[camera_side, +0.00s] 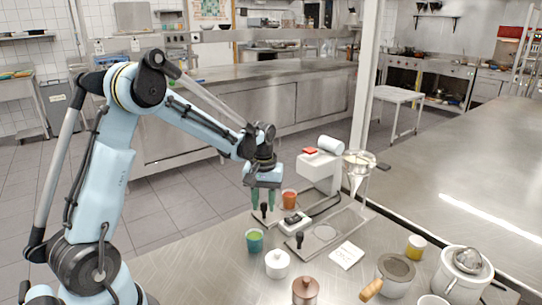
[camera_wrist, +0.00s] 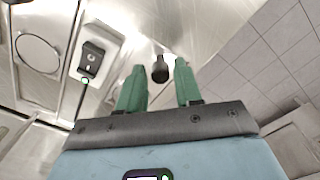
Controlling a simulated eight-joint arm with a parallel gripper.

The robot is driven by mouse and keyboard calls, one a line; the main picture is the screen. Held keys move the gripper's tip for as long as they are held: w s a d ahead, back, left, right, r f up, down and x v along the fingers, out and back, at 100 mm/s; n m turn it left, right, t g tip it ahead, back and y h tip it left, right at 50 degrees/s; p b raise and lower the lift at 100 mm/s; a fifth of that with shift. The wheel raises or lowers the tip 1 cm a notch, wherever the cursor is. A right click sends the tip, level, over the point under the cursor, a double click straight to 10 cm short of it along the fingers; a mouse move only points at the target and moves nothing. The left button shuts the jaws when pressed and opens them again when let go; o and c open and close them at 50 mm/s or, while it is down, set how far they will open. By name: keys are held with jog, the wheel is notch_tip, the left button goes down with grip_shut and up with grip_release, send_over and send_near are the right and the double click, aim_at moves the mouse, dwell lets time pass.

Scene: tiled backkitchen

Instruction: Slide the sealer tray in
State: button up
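The sealer (camera_side: 322,172) is a white machine with a film roll and a red top part, on the metal counter. In front of it lie two flat metal plates, each with an upright black knob. The left knob (camera_side: 264,209) is under my gripper (camera_side: 263,200). The right plate (camera_side: 345,224) has a round opening and its own knob (camera_side: 299,237). I cannot tell which plate is the sealer tray. My gripper's green fingers are apart and empty. In the wrist view, a black knob (camera_wrist: 160,68) shows between and beyond the fingertips (camera_wrist: 160,72); contact is not visible.
An orange-red cup (camera_side: 289,199) stands behind the left knob. A teal cup (camera_side: 254,241), white lidded pot (camera_side: 277,265) and copper canister (camera_side: 305,291) stand in front. A small dark device (camera_side: 293,219) sits between the plates. A funnel (camera_side: 357,165) stands right of the sealer.

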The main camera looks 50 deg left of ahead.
aim_at(278, 211)
grip_shut()
jog(key=w, duration=0.5)
jog(key=shift+o, duration=1.6)
grip_release()
jog(key=shift+r, duration=0.15)
notch_tip(278, 211, up, 12)
